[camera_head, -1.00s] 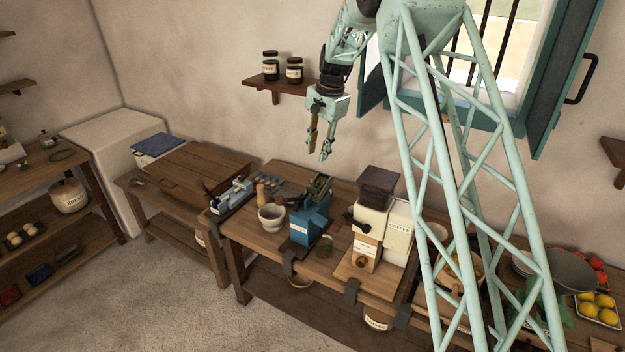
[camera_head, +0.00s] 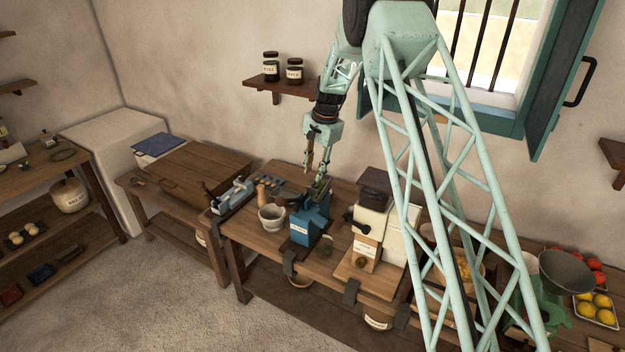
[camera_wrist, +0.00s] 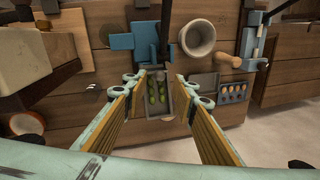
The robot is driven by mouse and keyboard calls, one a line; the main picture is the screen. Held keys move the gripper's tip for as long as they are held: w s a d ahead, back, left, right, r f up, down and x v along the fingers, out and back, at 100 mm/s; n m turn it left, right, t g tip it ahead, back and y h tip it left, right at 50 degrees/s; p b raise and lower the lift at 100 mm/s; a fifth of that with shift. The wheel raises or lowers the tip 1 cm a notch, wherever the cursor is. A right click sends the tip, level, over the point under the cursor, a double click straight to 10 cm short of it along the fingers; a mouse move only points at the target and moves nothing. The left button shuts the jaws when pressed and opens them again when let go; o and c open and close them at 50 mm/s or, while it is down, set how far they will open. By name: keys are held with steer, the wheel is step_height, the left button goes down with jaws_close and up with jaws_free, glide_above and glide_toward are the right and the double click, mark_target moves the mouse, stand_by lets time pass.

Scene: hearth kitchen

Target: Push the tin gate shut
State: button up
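A blue machine (camera_head: 311,221) stands on the wooden workbench; it also shows in the wrist view (camera_wrist: 133,41) with a dark lever. A narrow grey trough (camera_wrist: 160,98) holding several green, olive-like pieces extends from it. I cannot clearly single out the tin gate; a small grey plate-like part (camera_wrist: 153,70) shows at the machine end of the trough. My gripper (camera_head: 318,176) points down just above the machine's top. In the wrist view its fingers (camera_wrist: 160,80) are apart, one on each side of the trough, with nothing held. Contact with the trough cannot be told.
A shelf with two jars (camera_head: 282,87) is on the wall behind.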

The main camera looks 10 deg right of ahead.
mark_target(312, 187)
steer(key=shift+w+a+f+p, duration=0.15)
steer(key=shift+w+f+p, duration=0.05)
steer(key=shift+f, duration=0.95)
steer(key=shift+w+a+f+p, duration=0.15)
steer(key=shift+f, duration=1)
jaws_close()
